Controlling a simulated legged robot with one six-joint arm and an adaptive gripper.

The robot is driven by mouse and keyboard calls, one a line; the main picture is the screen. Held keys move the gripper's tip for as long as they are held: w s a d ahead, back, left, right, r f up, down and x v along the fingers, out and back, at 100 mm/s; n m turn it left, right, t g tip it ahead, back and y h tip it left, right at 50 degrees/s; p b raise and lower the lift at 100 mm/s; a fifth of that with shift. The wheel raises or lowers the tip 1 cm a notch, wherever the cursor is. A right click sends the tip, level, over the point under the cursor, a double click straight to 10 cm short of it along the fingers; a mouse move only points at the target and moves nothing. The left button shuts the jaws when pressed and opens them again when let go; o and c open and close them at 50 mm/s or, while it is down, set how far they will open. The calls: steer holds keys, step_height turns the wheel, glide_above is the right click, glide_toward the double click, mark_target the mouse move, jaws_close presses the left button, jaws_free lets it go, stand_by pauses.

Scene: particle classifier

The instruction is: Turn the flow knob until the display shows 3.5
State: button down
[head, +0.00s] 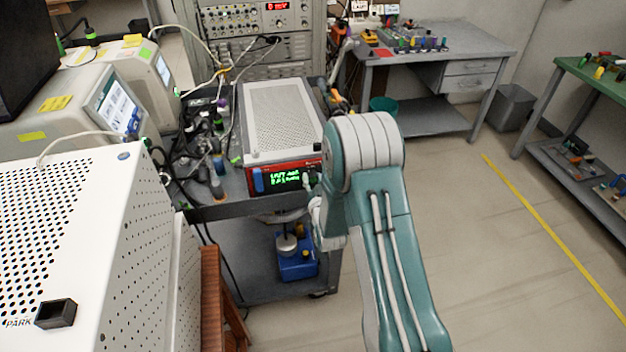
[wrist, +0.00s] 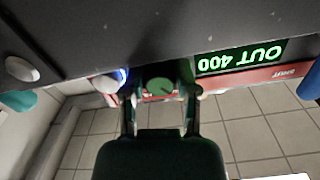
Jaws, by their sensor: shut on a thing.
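The classifier (head: 283,120) is a box with a perforated grey top and a red front, standing on a dark cart. Its display (head: 284,179) glows green in the head view, with digits too small to read surely. In the wrist view the display (wrist: 241,57) is upside down and reads OUT 400; any other line is not visible there. The round green flow knob (wrist: 159,84) sits left of the display in the wrist view. My gripper (wrist: 160,93) is shut on the knob, one finger on each side. In the head view, my arm partly hides the gripper (head: 312,182) and the knob.
A blue-lit white button (wrist: 106,83) is beside the knob in the wrist view. Cables and small parts clutter the cart (head: 225,212) left of the classifier. A perforated white cabinet (head: 150,200) stands at the near left. The floor (head: 490,260) at right is clear.

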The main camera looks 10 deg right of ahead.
steer(key=m, duration=0.5)
steer(key=shift+w+r, duration=0.1)
steer(key=shift+m, duration=0.3)
stand_by(0.4)
steer(key=shift+c, duration=1.8)
jaws_free()
